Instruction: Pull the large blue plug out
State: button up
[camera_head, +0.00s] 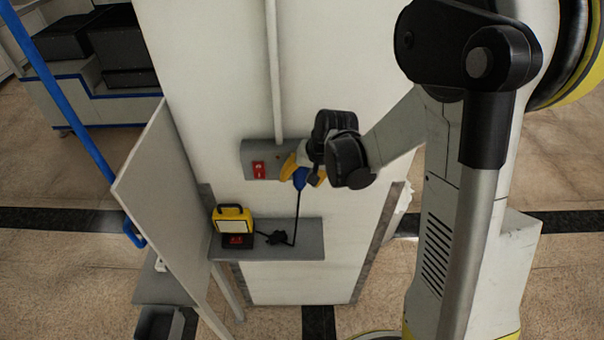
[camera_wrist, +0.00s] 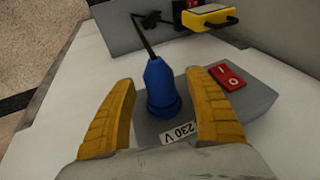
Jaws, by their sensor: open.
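The large blue plug (camera_wrist: 160,88) sits in the grey socket box (camera_wrist: 262,97), with its dark cable running from its free end. It also shows in the head view (camera_head: 299,178), partly covered by my gripper. My gripper (camera_wrist: 166,110) is open, with one yellow finger on either side of the plug and a visible gap to each. In the head view my gripper (camera_head: 304,172) is at the right end of the box. The box carries a red switch (camera_wrist: 228,77) and a "230 V" label. The plug's seat in the socket is partly hidden.
A grey shelf (camera_head: 305,240) below the box holds a yellow work lamp (camera_head: 233,221) and a coil of dark cable (camera_head: 275,238). A pale upright panel (camera_head: 165,190) stands to the left. A conduit (camera_head: 273,70) runs up the wall from the box.

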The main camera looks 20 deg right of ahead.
aim_at(301, 186)
grip_shut()
dwell(0.4)
jog(key=shift+s, duration=0.25)
jog(key=shift+s+a, duration=0.3)
jog(key=shift+s, duration=0.4)
jog(key=shift+s+a+b, duration=0.15)
jog(key=shift+s+b, duration=0.15)
jog(key=shift+s, duration=0.25)
jog(key=shift+s+a+b, duration=0.15)
jog(key=shift+s+a, duration=0.1)
jog(key=shift+s, duration=0.55)
jog(key=shift+s+a+b, duration=0.15)
jog(key=shift+s+a, duration=0.1)
jog(key=shift+s, duration=0.5)
